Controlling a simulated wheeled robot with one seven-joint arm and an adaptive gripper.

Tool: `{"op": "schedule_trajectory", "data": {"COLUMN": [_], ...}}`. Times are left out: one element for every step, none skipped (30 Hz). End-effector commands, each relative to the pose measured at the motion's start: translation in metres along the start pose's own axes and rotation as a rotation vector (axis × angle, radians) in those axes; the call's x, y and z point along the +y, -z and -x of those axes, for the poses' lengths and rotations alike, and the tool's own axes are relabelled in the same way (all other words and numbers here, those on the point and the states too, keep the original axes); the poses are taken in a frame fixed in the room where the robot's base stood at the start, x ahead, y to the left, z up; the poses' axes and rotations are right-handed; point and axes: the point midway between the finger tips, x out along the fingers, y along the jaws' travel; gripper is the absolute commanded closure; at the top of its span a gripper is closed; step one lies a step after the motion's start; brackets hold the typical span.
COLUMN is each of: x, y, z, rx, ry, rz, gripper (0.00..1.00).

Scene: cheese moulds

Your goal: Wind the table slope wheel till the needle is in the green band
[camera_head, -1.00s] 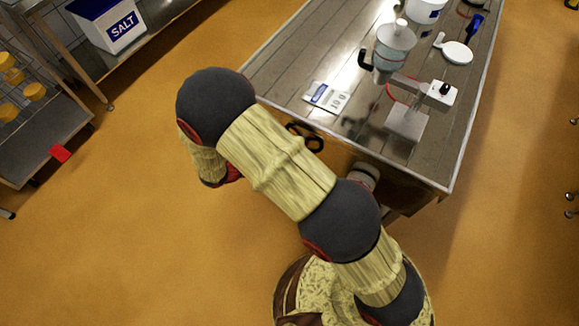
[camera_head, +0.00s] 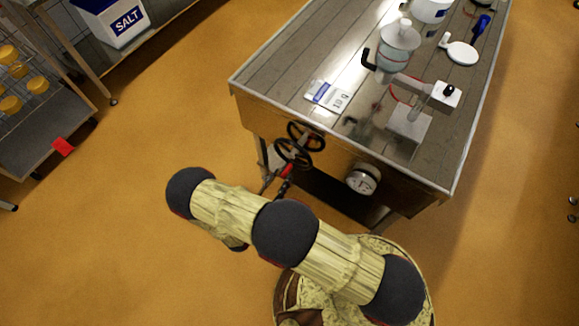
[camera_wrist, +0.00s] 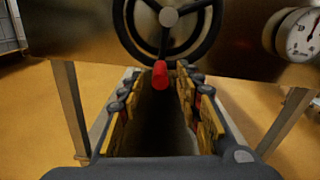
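The black spoked slope wheel (camera_head: 293,153) is on the metal front panel of the table; a second dark ring behind it looks like its reflection. Its red handle (camera_wrist: 160,74) points toward me at the bottom of the rim in the wrist view. My gripper (camera_wrist: 157,82) is open, its fingers on either side of the handle's line, with a gap on both sides. Whether the tips reach past the handle is unclear. The round white gauge (camera_head: 362,180) is right of the wheel. It is cut off in the wrist view (camera_wrist: 303,35); I cannot make out a green band.
The table top (camera_head: 285,75) carries a labelled card (camera_head: 328,96), a clamp-like device (camera_head: 410,122) and a white-and-clear vessel (camera_head: 398,45). Table legs (camera_wrist: 72,105) flank the space below the panel.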

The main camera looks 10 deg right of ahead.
Motion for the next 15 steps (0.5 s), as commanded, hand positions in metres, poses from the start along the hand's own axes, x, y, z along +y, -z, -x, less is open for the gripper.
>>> {"op": "schedule_trajectory", "data": {"x": [-0.001, -0.001, -0.001, -0.001, -0.001, -0.001, -0.002, -0.001, -0.001, -0.001, -0.001, -0.001, -0.001, -0.001, -0.001], "y": [0.002, 0.002, 0.002, 0.002, 0.002, 0.002, 0.002, 0.002, 0.002, 0.001, 0.001, 0.001, 0.001, 0.001, 0.000], "z": [-0.009, -0.014, -0.020, -0.025, -0.029, -0.035, -0.039, -0.042, -0.047, -0.050, -0.052, -0.055, -0.057, -0.059, -0.060], "rx": [0.001, 0.001, 0.002, 0.002, 0.002, 0.002, 0.002, 0.002, 0.002, 0.001, 0.001, 0.001, 0.001, 0.001, 0.001], "ry": [0.004, 0.005, 0.005, 0.005, 0.005, 0.005, 0.005, 0.005, 0.004, 0.004, 0.004, 0.003, 0.003, 0.002, 0.002], "rz": [0.000, 0.000, 0.000, 0.000, 0.001, 0.001, 0.001, 0.000, 0.000, -0.001, -0.001, -0.001, 0.000, 0.000, 0.000], "gripper": [0.65, 0.65, 0.65, 0.65, 0.65, 0.65, 0.65, 0.65, 0.65, 0.65, 0.65, 0.65, 0.65, 0.65, 0.65]}}
